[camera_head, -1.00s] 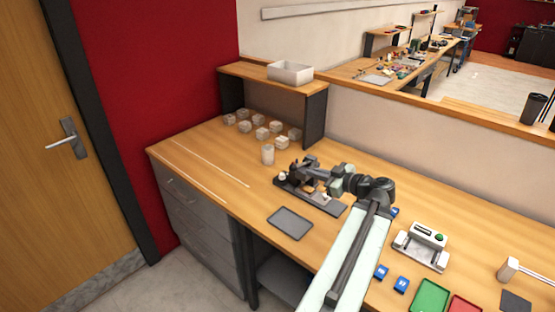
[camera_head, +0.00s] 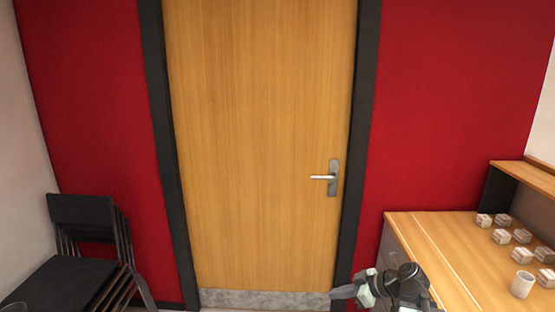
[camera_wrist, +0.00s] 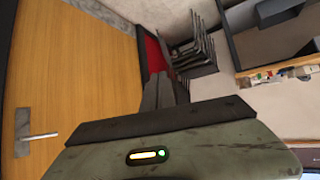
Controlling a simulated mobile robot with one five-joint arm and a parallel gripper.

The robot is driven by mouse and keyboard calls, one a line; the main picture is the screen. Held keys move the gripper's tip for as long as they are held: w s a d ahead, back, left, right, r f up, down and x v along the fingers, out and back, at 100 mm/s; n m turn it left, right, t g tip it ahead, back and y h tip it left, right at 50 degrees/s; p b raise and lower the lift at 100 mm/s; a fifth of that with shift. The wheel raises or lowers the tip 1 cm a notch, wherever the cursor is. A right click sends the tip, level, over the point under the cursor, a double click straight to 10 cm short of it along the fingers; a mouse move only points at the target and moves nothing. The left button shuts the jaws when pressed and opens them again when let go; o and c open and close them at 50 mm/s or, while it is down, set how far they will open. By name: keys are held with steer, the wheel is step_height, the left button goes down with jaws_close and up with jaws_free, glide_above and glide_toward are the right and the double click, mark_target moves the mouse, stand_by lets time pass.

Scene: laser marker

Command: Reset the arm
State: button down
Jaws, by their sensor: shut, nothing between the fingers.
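My arm shows at the bottom of the head view. My gripper (camera_head: 340,293) points left there, in front of the lower door edge and beside the workbench's left end. In the wrist view my gripper (camera_wrist: 162,84) has its two dark fingers together, with nothing between them. The fingers point toward the red wall and the stacked chairs. Most of the arm is below the head view's edge.
A wooden door (camera_head: 258,150) with a metal handle (camera_head: 332,178) stands shut ahead. Stacked black chairs (camera_head: 85,220) stand at left.

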steer(key=s+a+f+m+g+h, duration=0.1)
steer(key=s+a+f+g+h, duration=0.2)
steer(key=a, duration=0.4)
steer(key=s+a+f+m+g+h, duration=0.2)
steer(key=a+f, duration=0.3)
steer(key=a, duration=0.2)
steer(key=s+d+f+m+g+h, duration=0.1)
steer(key=d+m+h, duration=0.2)
steer(key=d+m, duration=0.4)
steer(key=shift+s+d+m, duration=0.15)
steer(key=shift+s+m, duration=0.25)
steer(key=shift+m, duration=0.3)
